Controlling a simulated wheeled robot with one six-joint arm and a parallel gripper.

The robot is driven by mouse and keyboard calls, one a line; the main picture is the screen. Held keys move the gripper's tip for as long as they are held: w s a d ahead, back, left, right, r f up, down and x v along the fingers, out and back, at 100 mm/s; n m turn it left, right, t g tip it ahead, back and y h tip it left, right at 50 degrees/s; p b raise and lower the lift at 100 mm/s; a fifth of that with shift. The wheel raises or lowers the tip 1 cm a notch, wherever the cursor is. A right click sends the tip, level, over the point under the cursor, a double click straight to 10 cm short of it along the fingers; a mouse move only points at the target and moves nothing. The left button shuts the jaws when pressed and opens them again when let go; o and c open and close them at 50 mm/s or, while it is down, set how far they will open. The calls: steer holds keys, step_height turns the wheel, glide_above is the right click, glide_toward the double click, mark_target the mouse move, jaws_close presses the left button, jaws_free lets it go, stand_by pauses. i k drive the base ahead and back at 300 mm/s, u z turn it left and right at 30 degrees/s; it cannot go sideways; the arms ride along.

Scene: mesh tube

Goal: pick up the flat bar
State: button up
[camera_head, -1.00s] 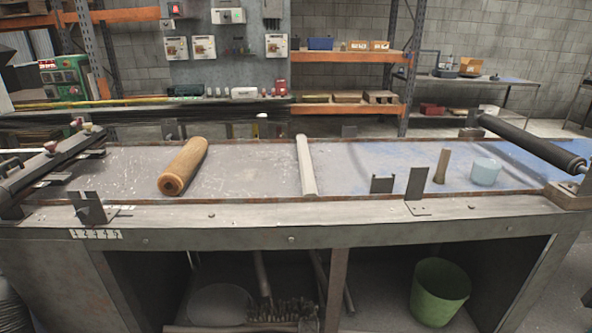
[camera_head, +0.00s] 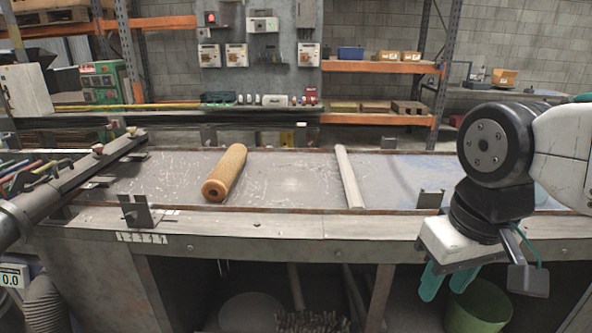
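The flat bar (camera_head: 349,178) looks like the long, pale, narrow strip lying across the grey table top, right of the middle of the picture. It runs from the back rim to the front rim. My gripper (camera_head: 443,291) hangs at the lower right, in front of the table's front edge, with its teal fingers pointing down. It is to the right of the bar and nearer to the camera, apart from it. The fingers stand apart with nothing seen between them. My arm hides the right part of the table.
A brown mesh roll (camera_head: 225,173) lies left of the bar. Small metal brackets stand on the front rim (camera_head: 137,212) and near my arm (camera_head: 431,199). A green bucket (camera_head: 481,308) is below. The table between roll and bar is clear.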

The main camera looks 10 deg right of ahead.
mark_target(355, 202)
steer(key=u, duration=0.15)
steer(key=i, duration=1.2)
steer(key=z, duration=0.6)
